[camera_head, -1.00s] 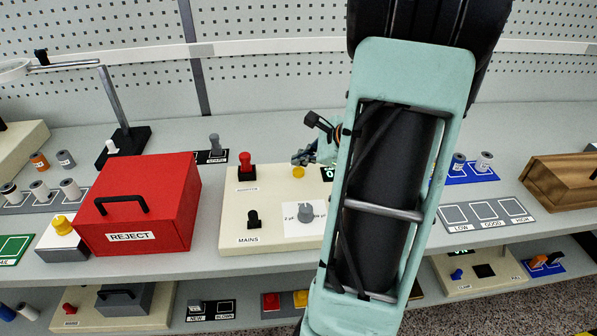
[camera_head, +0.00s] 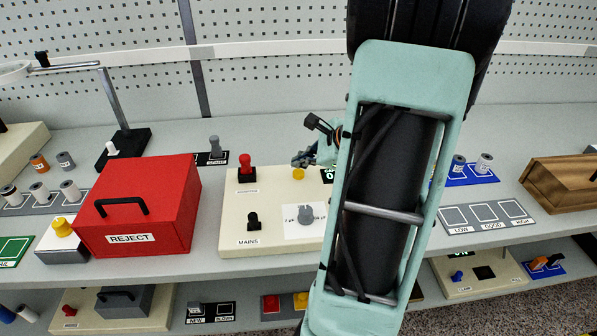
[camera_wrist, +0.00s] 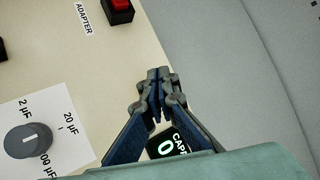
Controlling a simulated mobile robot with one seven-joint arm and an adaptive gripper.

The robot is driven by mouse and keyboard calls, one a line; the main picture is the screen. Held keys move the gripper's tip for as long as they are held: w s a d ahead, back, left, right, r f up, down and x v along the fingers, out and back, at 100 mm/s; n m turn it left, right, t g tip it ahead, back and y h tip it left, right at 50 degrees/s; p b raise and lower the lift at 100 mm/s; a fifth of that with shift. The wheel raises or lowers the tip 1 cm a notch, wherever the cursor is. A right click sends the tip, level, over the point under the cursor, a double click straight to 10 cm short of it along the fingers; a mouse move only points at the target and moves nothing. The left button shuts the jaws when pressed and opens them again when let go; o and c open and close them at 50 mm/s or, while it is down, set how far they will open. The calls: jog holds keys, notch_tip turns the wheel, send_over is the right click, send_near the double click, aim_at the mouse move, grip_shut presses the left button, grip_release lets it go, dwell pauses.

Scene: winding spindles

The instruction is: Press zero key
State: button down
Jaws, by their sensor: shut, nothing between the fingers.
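The cream panel (camera_head: 238,208) stands on the bench. A small yellow key (camera_head: 298,173) sits near the panel's upper middle; no label on it can be read. Just right of it is a dark display (camera_head: 328,175), partly hidden by my arm. The display (camera_wrist: 170,146) shows a 0 in the wrist view. My gripper (camera_head: 301,161) is shut and empty, its tips just above and behind the yellow key in the head view. In the wrist view my gripper (camera_wrist: 160,75) points at the panel's edge; the yellow key is not visible there, likely behind the fingers.
The panel also bears a red adapter switch (camera_head: 246,165), a black mains switch (camera_head: 253,221) and a grey dial (camera_head: 305,213). A red REJECT box (camera_head: 165,205) stands left of the panel. Bare grey bench (camera_wrist: 245,90) lies beyond the panel's edge.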

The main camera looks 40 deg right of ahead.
aim_at(300, 173)
jog(key=shift+f, duration=0.1)
jog(key=shift+f+b, duration=0.35)
jog(key=shift+b, duration=0.25)
jog(key=shift+f+b, duration=0.5)
jog(key=shift+b, duration=0.05)
dwell(0.5)
jog(key=shift+r, duration=0.15)
jog(key=shift+r+p, duration=0.7)
jog(key=shift+r, duration=0.1)
notch_tip(300, 173, up, 5)
jog(key=p, duration=0.4)
dwell(0.9)
